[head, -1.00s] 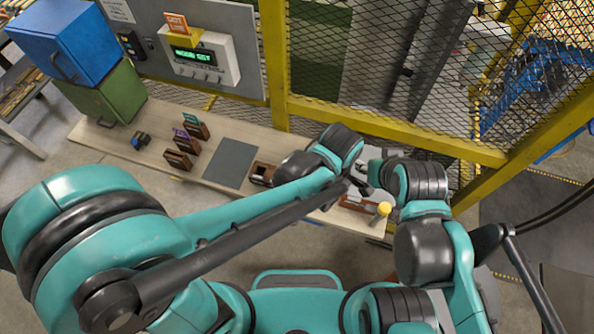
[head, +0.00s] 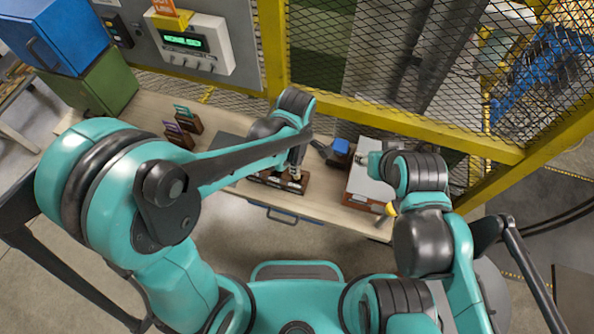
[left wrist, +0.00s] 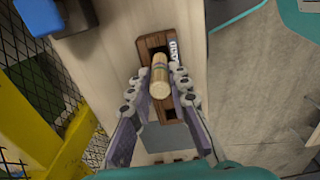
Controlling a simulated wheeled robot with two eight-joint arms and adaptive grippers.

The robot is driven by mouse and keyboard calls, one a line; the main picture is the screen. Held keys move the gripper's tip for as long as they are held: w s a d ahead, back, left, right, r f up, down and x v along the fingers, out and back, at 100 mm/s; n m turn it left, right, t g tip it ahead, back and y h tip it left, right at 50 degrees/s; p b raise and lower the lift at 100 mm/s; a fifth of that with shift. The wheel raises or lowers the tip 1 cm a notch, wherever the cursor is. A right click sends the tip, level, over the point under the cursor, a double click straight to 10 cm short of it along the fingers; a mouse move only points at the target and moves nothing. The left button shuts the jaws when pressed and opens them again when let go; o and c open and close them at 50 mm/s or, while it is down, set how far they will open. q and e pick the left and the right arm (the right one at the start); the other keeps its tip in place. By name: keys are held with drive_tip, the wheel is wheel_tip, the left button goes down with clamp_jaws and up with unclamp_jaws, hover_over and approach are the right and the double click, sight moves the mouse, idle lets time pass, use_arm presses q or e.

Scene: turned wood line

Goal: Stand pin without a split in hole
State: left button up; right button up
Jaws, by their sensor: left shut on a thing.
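A pale wooden pin (left wrist: 159,76) stands between the fingers of my left gripper (left wrist: 160,82) in the left wrist view; the gripper is shut on it. I see no split on the side that shows. The pin is over a long brown wooden block (left wrist: 145,44) with dark openings and a white label. Whether its lower end is inside a hole is hidden. In the head view my left gripper (head: 296,166) is above the brown block (head: 268,183) on the bench. My right gripper (head: 372,161) is over the right of the bench, its fingers unclear.
A blue-topped object (head: 340,147) stands right of my left gripper. Small brown holders (head: 180,134) stand at left. A mesh fence (head: 345,60) closes the back.

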use_arm(q)
wheel_tip(320, 180, down, 4)
drive_tip(key=shift+w+b, duration=0.1)
drive_tip(key=shift+b, duration=1.15)
drive_tip(key=shift+r, duration=0.1)
drive_tip(key=shift+r, duration=0.1)
drive_tip(key=shift+f+b, duration=0.5)
drive_tip(key=shift+f, duration=0.15)
drive_tip(key=o, duration=0.9)
drive_tip(key=shift+r, duration=0.1)
